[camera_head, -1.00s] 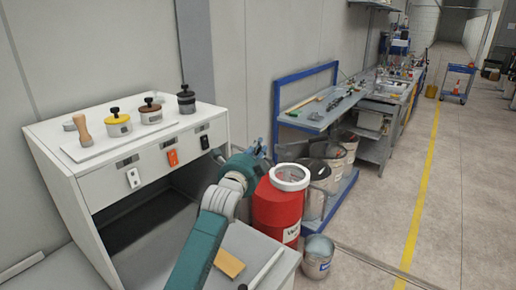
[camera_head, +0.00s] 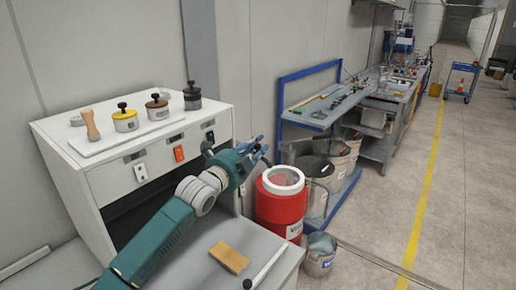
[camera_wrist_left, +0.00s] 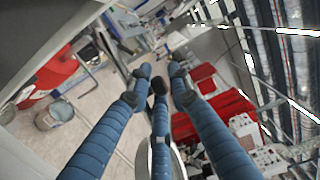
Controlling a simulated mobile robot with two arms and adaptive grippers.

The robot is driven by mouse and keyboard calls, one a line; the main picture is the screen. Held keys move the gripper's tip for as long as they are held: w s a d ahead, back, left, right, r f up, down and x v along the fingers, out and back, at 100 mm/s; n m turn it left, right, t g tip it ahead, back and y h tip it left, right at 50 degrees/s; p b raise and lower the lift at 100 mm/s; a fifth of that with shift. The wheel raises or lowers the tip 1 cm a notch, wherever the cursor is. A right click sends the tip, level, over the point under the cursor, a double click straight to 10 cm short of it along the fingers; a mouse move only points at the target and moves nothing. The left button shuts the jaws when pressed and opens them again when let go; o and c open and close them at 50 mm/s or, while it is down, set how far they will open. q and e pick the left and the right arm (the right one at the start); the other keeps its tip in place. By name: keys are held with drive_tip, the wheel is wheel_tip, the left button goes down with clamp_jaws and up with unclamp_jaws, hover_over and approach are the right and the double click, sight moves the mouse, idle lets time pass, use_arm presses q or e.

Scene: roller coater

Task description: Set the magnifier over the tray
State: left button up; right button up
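A white tray-like board (camera_head: 85,150) lies on top of the white cabinet. I cannot make out a magnifier for certain. My left gripper (camera_head: 258,147) is in the air to the right of the cabinet front, above the grey worktop. Its blue fingers are spread, and I see nothing held between them. In the left wrist view the left gripper (camera_wrist_left: 159,76) points out over the floor. My right gripper is not in view.
A sponge-like tan block (camera_head: 229,258) and a white rod with a dark end (camera_head: 266,268) lie on the worktop (camera_head: 190,270). A red drum (camera_head: 279,205) and a metal bucket (camera_head: 319,254) stand on the floor beside it. A blue-framed bench (camera_head: 318,118) is behind.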

use_arm(q)
drive_tip(key=shift+s+a+f, duration=0.15)
drive_tip(key=shift+s+a, duration=0.15)
drive_tip(key=shift+s, duration=0.15)
drive_tip(key=v, duration=1.1)
drive_tip(key=shift+s, duration=0.15)
